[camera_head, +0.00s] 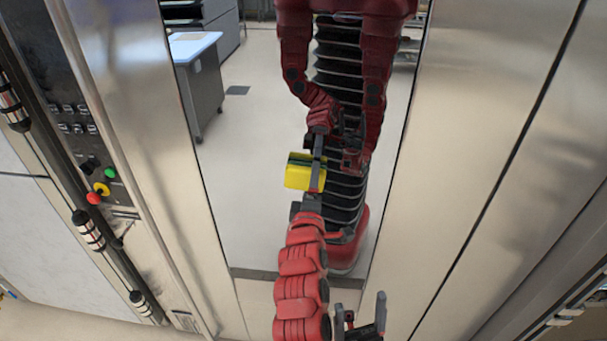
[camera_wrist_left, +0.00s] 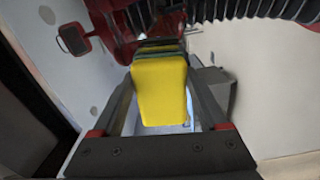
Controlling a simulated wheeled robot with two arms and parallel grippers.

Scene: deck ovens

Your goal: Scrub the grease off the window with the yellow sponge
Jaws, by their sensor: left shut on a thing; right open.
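The window (camera_head: 240,130) is a tall, mirror-like pane that reflects my own red body and the room. My left gripper (camera_head: 316,180) is shut on the yellow sponge (camera_head: 302,172) in front of the pane. The sponge also shows in the left wrist view (camera_wrist_left: 160,88), between the two fingers, with its dark scrub layer facing the pane. I cannot tell whether it touches the glass. My right gripper (camera_head: 361,320) is open and empty at the bottom, below the pane. I cannot make out any clear grease in the head view.
A metal frame with a control panel (camera_head: 80,130) and coloured buttons stands at the left. A wide steel panel (camera_head: 480,120) is at the right. The table (camera_head: 195,45) and pale floor in the pane look like reflections. The space around the sponge looks free.

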